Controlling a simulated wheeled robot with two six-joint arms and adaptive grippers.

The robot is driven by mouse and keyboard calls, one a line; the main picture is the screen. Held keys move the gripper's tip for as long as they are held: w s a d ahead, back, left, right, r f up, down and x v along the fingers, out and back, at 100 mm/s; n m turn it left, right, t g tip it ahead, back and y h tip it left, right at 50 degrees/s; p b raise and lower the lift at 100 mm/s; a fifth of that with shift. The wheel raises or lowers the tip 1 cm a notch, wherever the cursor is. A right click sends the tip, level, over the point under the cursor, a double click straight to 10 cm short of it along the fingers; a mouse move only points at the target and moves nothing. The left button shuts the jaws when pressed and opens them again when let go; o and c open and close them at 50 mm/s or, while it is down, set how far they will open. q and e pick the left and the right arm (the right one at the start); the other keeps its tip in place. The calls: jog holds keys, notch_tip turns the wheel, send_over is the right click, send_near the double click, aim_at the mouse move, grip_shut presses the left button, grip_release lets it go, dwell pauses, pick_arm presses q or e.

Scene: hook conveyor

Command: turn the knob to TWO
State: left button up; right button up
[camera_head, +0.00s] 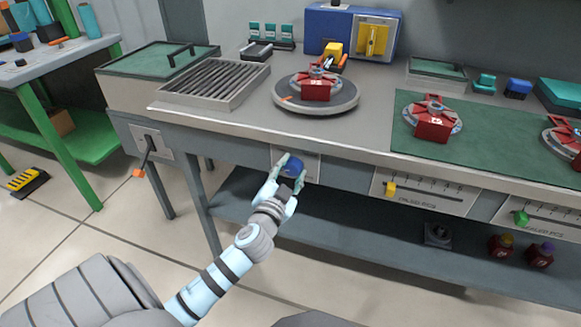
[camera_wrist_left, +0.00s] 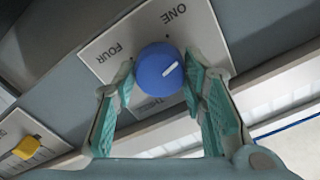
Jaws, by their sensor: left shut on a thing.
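The blue knob (camera_head: 295,167) sits on a pale plate (camera_head: 312,156) on the workbench's front. My left gripper (camera_head: 289,172) reaches it from the front. In the left wrist view the knob (camera_wrist_left: 152,72) lies between the two teal fingers of the gripper (camera_wrist_left: 160,69), which is shut on it. The knob's white mark points right and slightly up in that view. ONE shows above right of the knob and FOUR to its left. Another label below the knob is partly hidden. I cannot read TWO; the right finger covers that side. My right gripper is out of view.
A round turntable (camera_head: 316,98) with a red part stands on the bench above the knob. A yellow slider (camera_head: 390,188) and a green slider (camera_head: 521,217) are on the front further right. A lever (camera_head: 148,150) is at the left end. A shelf runs below.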

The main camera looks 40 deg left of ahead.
pick_arm(q)
jog(key=shift+m+p, duration=0.35)
jog(key=shift+m, duration=0.55)
jog(key=m+p, duration=0.1)
jog(key=m, duration=0.2)
jog(key=shift+m, duration=0.4)
jog(key=m+p, duration=0.1)
jog(key=m, duration=0.1)
jog(key=shift+m, duration=0.3)
jog(key=shift+m+p, duration=0.3)
jog(key=shift+m, duration=0.7)
jog(key=shift+f+m, duration=0.1)
jog(key=shift+m, duration=0.5)
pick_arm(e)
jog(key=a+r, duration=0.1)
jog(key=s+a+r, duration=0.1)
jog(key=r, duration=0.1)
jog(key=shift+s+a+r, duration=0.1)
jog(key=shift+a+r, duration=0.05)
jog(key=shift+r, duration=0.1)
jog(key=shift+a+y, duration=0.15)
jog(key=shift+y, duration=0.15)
